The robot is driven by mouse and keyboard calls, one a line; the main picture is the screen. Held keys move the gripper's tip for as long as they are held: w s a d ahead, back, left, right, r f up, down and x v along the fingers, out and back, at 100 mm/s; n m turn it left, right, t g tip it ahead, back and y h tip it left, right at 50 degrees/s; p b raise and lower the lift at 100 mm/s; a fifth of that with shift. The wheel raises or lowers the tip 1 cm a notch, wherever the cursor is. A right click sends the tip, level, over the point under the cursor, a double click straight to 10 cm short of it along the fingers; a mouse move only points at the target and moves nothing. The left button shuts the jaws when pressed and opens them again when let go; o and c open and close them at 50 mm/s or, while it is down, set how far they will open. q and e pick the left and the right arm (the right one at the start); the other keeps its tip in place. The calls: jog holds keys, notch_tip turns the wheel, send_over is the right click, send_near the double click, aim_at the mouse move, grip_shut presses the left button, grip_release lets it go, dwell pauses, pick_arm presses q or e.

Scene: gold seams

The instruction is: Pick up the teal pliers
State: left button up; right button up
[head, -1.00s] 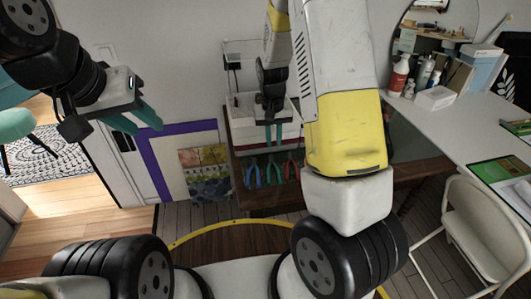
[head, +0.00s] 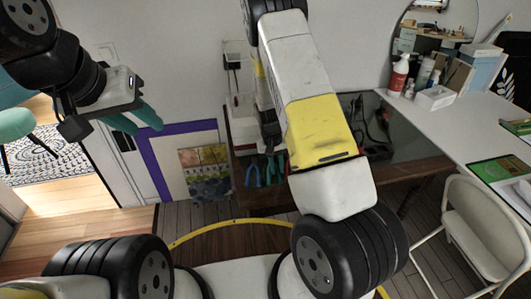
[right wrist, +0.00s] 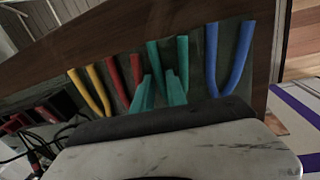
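The teal pliers (right wrist: 183,52) stand in a dark holder in the right wrist view, their two handles side by side between the red and the blue pliers. My right gripper (right wrist: 160,84) is open, its two teal fingers pointing at these handles and overlapping them in the picture. Whether they touch cannot be told. In the head view the teal pliers (head: 270,172) show small below my right gripper (head: 270,146), partly hidden by my arm. My left gripper (head: 134,119) is open and empty at the upper left, far from the pliers.
Blue pliers (right wrist: 228,60), red pliers (right wrist: 124,80) and yellow pliers (right wrist: 90,92) stand in the same row. Dark cables (right wrist: 38,150) lie at the lower left of the wrist view. A white desk (head: 440,125) and a chair (head: 465,225) stand at the right.

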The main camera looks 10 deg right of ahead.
grip_shut()
